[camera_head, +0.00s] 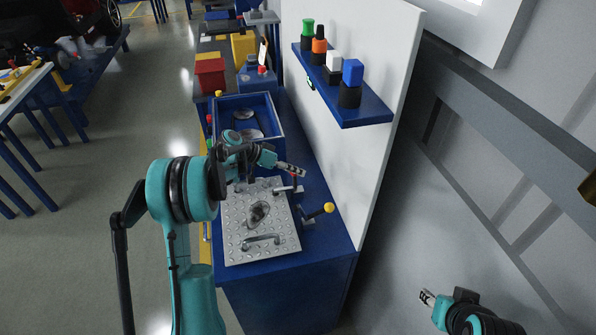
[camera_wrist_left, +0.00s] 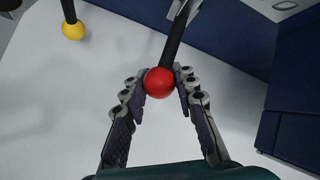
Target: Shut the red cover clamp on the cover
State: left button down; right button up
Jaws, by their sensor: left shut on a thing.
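The red cover clamp shows its round red knob (camera_wrist_left: 160,82) and black lever in the left wrist view. In the head view its metal part (camera_head: 286,190) sits at the right edge of the cover, a grey studded plate (camera_head: 240,219) with a bar handle, on the blue bench. My left gripper (camera_head: 300,172) is at this clamp, with its fingers on either side of the red knob and shut on it. The knob is largely hidden in the head view. My right gripper (camera_head: 425,296) is at the lower right, away from the bench; its opening is unclear.
A yellow-knobbed clamp (camera_head: 328,208) stands close by on the right, also in the left wrist view (camera_wrist_left: 73,30). A blue tray (camera_head: 281,121) lies behind the cover. A white panel (camera_head: 352,165) with a blue shelf (camera_head: 365,115) rises along the bench's right side.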

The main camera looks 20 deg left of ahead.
pick_arm(q)
jog(key=shift+s+a, duration=0.1)
jog(key=shift+a, duration=0.05)
jog(key=c, duration=1.2)
grip_release()
jog(key=v, duration=1.2)
jog(key=s+d+r+n+g+y, duration=0.1)
jog(key=s+d+r+n+y, duration=0.25)
jog(key=s+d, duration=0.85)
jog(key=s+d+f+t+y, duration=0.1)
jog(key=s+d, duration=0.1)
jog(key=s, duration=0.3)
jog(key=s+d+f+y, duration=0.1)
jog(key=s+y, duration=0.1)
jog(key=s, duration=0.3)
jog(key=s+d+f+n+t+y, duration=0.1)
jog(key=s+d+y, duration=0.1)
jog(key=s, duration=0.3)
jog(key=shift+s+d+f+t+y, duration=0.25)
jog(key=shift+s+d+f+t, duration=0.05)
jog(key=shift+s+f, duration=0.1)
